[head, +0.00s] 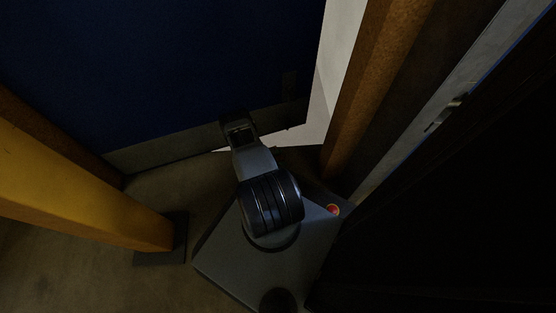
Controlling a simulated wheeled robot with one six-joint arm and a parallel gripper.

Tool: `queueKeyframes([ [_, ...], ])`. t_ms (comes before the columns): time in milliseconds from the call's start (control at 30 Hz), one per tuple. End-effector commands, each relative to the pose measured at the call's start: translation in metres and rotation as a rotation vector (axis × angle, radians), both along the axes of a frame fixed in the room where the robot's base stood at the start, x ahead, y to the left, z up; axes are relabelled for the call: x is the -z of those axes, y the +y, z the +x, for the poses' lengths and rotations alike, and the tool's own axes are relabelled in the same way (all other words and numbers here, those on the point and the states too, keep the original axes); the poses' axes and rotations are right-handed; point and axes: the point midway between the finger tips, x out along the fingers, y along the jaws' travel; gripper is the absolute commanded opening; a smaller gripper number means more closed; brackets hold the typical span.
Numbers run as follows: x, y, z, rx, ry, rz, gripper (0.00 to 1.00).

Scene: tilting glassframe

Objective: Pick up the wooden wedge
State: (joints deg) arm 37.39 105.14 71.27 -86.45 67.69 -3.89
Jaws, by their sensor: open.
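I cannot make out the wooden wedge in the head view. The floor near the doorway is dark and partly covered by my arm and base. My gripper (239,131) is at the far end of my arm, a small dark shape close to the bottom of the blue panel. It is open, and I see nothing between its jaws. Its fingertips are hard to tell apart in the low light.
A dark blue door-like panel (150,65) with a grey lower strip stands ahead. A brown wooden post (368,85) is at the right, with a bright gap beside it. A yellow beam (85,205) on a dark foot is at the left. Brown floor (80,270) shows lower left.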

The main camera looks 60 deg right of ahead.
Motion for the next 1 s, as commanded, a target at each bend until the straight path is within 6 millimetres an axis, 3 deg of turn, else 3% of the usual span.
queueKeyframes([
  [367, 0.0028, -0.0058, -0.0049, 0.0, 0.0, 0.0, 0.61],
  [900, 0.0028, -0.0056, -0.0048, 0.0, 0.0, 0.0, 0.09],
  [1000, 0.0027, -0.0057, -0.0047, 0.0, -0.001, -0.001, 0.07],
])
